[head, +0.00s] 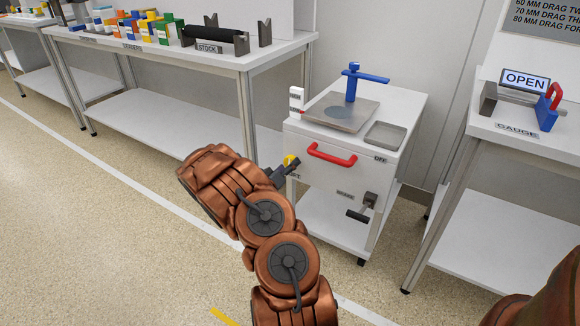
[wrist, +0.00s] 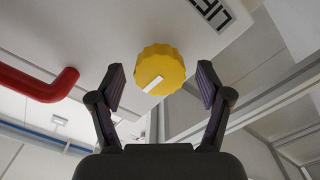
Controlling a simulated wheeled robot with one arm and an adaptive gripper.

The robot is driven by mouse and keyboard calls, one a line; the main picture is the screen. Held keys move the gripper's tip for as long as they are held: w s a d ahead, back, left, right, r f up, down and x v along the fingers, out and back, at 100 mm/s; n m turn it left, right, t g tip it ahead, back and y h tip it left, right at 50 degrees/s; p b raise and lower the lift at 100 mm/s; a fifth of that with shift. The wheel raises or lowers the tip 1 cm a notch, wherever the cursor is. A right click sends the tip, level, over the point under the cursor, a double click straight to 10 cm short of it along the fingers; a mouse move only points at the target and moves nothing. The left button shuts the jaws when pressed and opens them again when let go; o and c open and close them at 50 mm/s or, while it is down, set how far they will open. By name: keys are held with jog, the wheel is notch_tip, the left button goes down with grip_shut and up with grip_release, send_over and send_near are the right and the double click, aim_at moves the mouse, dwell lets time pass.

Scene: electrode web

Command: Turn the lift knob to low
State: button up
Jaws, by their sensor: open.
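My gripper (wrist: 160,76) is open, with one finger on each side of the knob and a visible gap on both sides. In the head view my gripper (head: 287,170) is at the knob.
A red handle (head: 332,154) is on the cart's front, right of the knob; it also shows in the wrist view (wrist: 40,84). The stock table (head: 258,58) stands left, the gauge table (head: 540,138) right.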

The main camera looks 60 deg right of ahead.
jog(key=shift+d, duration=0.65)
jog(key=shift+c, duration=0.2)
jog(key=c, duration=1.1)
jog(key=shift+r+p, duration=0.1)
jog(key=shift+p, duration=0.4)
jog(key=shift+n+p, duration=0.3)
jog(key=shift+n, duration=0.2)
jog(key=o, duration=1.1)
